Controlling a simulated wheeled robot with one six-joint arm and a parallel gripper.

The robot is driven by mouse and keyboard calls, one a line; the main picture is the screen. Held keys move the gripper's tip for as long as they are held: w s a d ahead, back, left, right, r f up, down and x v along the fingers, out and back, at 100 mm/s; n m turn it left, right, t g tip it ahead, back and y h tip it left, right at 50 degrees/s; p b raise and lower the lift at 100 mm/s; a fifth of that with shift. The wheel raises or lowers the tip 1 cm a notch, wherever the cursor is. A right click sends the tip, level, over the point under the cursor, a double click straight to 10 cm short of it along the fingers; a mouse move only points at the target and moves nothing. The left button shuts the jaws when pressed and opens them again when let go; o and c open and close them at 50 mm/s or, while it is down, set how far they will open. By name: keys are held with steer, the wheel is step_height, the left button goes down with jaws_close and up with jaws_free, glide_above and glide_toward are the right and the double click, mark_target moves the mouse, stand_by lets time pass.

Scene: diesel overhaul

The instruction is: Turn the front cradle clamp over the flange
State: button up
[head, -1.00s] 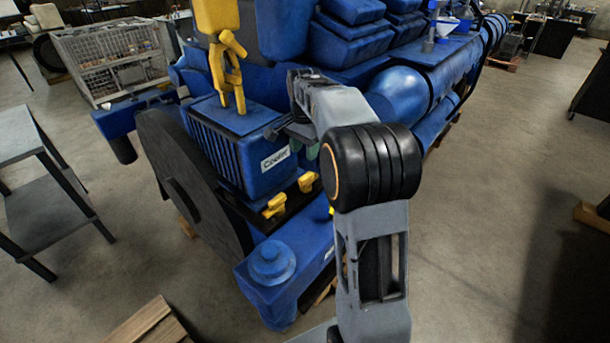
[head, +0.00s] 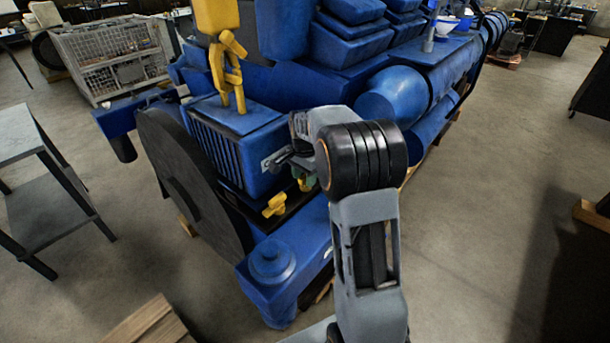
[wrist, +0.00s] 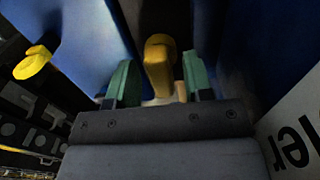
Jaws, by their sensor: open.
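Two yellow clamps sit on the dark ledge below the blue cooler box. One yellow clamp (head: 275,205) stands clear in the head view and shows at the left of the wrist view (wrist: 33,62). The other yellow clamp (wrist: 158,62) lies between the green fingertips of my gripper (wrist: 160,80) in the wrist view, with a gap on each side. In the head view my gripper (head: 304,181) hides most of that clamp. My gripper is open. I cannot tell which clamp is the front one, nor make out the flange.
The blue cooler box (head: 262,155) rises right beside my gripper, and its label (wrist: 297,135) is close in the wrist view. A large dark disc (head: 180,185) stands left of the ledge. A grey table (head: 20,145) is at far left.

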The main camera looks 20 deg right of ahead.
steer(key=shift+c, duration=0.3)
jaws_close()
